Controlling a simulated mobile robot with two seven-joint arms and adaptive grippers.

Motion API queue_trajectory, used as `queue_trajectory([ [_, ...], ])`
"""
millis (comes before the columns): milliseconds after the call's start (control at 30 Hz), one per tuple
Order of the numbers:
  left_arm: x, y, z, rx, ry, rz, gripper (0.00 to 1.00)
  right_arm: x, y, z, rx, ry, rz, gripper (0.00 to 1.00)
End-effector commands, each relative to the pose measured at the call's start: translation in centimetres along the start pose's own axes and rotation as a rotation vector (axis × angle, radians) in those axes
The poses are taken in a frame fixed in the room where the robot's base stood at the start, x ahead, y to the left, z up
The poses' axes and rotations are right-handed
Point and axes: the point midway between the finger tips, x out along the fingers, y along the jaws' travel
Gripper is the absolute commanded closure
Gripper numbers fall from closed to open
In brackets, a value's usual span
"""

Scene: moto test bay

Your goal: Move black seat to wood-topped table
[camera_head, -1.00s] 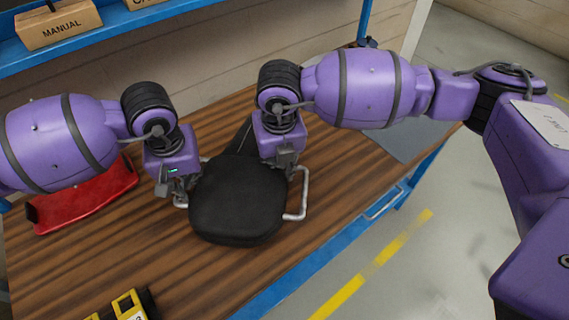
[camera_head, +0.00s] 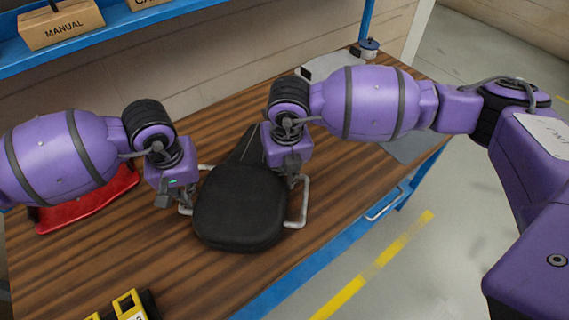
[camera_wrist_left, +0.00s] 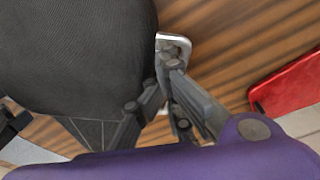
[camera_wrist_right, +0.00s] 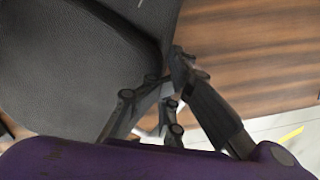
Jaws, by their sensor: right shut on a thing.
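The black seat (camera_head: 240,207) lies on the brown wood-topped table (camera_head: 165,260), with a rounded end towards the front and a silver handle on each side. My right gripper (camera_head: 293,178) is shut on the seat's right-hand handle (camera_head: 303,205). The right wrist view shows its fingers (camera_wrist_right: 172,80) against the seat's edge; the grip itself is partly hidden. My left gripper (camera_head: 186,205) is at the left-hand handle. In the left wrist view its fingers (camera_wrist_left: 160,75) are close together at this handle (camera_wrist_left: 176,42); whether they clasp it is unclear.
A red part (camera_head: 85,203) lies left of the seat, partly behind my left arm. A yellow-and-black object (camera_head: 128,305) is at the front left. A blue shelf holds a MANUAL box (camera_head: 60,25). A grey mat (camera_head: 408,148) lies at the right end. Open floor is beyond.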

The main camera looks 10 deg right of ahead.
Motion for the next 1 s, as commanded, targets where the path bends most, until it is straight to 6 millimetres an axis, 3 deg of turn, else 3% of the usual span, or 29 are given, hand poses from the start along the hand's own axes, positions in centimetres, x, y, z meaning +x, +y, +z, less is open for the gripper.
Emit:
queue_trajectory([
  [67,-0.1,-0.8,-0.1,-0.002,0.002,-0.001,1.00,-0.1,-0.8,0.1,0.001,-0.004,0.000,1.00],
  [233,-0.1,-2.0,0.0,-0.001,0.001,-0.005,0.78,-0.1,-2.0,0.1,0.002,-0.003,-0.005,1.00],
  [433,0.0,-2.2,0.0,-0.001,-0.001,-0.008,0.78,0.0,-2.2,0.1,0.002,-0.003,-0.007,1.00],
  [633,0.1,-2.2,0.0,-0.002,-0.002,-0.009,0.78,0.0,-2.2,0.1,0.003,-0.002,-0.009,0.75],
  [1000,0.1,-2.3,0.1,-0.002,-0.002,-0.011,0.78,0.1,-2.2,0.1,0.003,-0.002,-0.009,0.74],
])
